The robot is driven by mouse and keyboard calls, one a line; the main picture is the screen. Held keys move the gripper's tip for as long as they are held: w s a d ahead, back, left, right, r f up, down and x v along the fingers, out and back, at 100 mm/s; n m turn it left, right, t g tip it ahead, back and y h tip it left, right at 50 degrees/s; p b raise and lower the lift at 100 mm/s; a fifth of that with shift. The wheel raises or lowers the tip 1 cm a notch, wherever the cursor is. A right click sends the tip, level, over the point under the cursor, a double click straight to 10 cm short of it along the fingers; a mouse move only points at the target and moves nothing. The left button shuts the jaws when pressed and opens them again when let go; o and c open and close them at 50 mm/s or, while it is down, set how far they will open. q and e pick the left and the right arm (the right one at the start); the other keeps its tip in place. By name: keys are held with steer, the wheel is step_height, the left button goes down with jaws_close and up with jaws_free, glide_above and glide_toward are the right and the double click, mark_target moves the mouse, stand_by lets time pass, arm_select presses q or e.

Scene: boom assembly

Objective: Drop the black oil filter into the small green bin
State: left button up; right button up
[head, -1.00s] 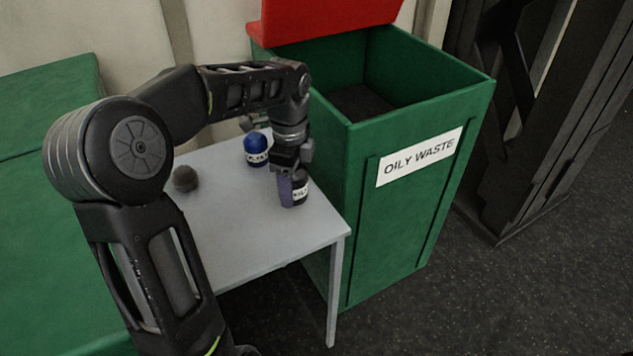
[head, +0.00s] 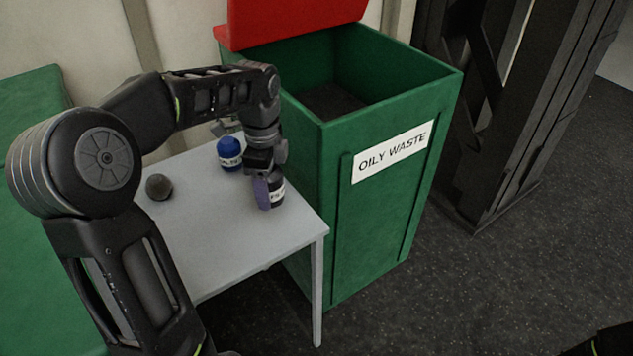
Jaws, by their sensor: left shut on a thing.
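I cannot tell whether the filter is still touching the table. The green bin (head: 380,215), labelled OILY WASTE, stands just right of the table with its red lid (head: 290,18) raised and its top open. My right gripper is not in view.
A blue filter (head: 230,150) with a white label stands behind my left gripper. A dark brownish round thing (head: 159,187) lies at the table's left. The grey table (head: 225,245) is clear in front. A dark frame (head: 490,120) stands right of the bin, with open floor beyond.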

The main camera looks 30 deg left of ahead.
arm_select(q)
steer(key=w+d+n, duration=0.3)
steer(key=d+n, duration=0.4)
steer(key=d, duration=0.2)
steer(key=w+d+f+n, duration=0.1)
steer(key=w+d+n, duration=0.3)
steer(key=d+n, duration=0.3)
steer(key=shift+w+d, duration=0.3)
steer(key=shift+d, duration=0.7)
